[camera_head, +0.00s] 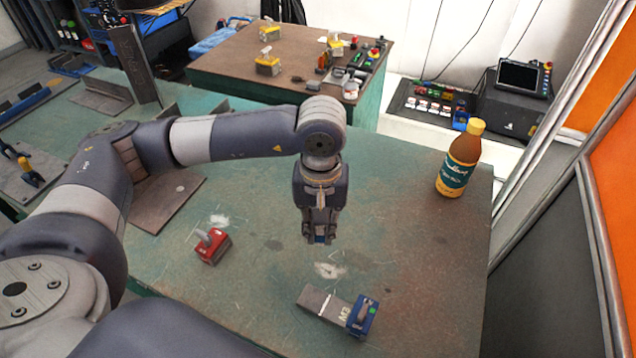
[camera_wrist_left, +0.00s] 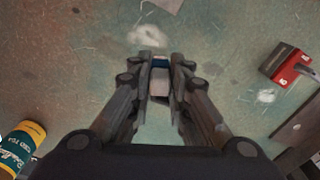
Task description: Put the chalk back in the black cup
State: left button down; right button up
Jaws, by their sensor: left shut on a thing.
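My left gripper (camera_head: 320,236) is above the green table (camera_head: 410,260), pointing down, with its fingers shut on a small piece. The piece, which looks like the chalk (camera_wrist_left: 160,78), shows pale with a blue end between the fingertips in the left wrist view. Its blue end also shows below the fingers in the head view. Most of it is hidden by the fingers. I cannot make out a black cup in either view. My right gripper is not in view.
A brown bottle with a yellow cap (camera_head: 460,160) stands at the table's right. A red block with a grey handle (camera_head: 213,246) and a blue block (camera_head: 362,317) beside a grey metal bar (camera_head: 322,304) lie nearer. The table between gripper and bottle is clear.

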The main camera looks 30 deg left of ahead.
pick_arm(q)
jog(key=shift+w+a+f+n+p, duration=1)
jog(key=shift+w+n+p, duration=0.45)
jog(key=shift+n, duration=0.9)
jog(key=shift+w+a+f+n+p, duration=0.85)
jog(key=shift+w+f+n+p, duration=0.55)
jog(key=shift+n, duration=1)
jog(key=shift+w+a+f+n+p, duration=1.05)
jog(key=shift+n+p, duration=0.6)
jog(key=shift+n, duration=0.7)
jog(key=shift+w+d+f+b, duration=0.1)
jog(key=shift+w+f+b, duration=0.05)
jog(key=shift+f+b, duration=0.85)
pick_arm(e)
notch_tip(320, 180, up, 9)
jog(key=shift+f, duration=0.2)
pick_arm(q)
jog(key=shift+f+b, duration=0.2)
jog(key=shift+b, duration=0.2)
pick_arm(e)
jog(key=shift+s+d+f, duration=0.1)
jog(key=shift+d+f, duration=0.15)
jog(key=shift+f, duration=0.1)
pick_arm(q)
jog(key=c, duration=1.4)
grip_release()
jog(key=shift+c, duration=0.2)
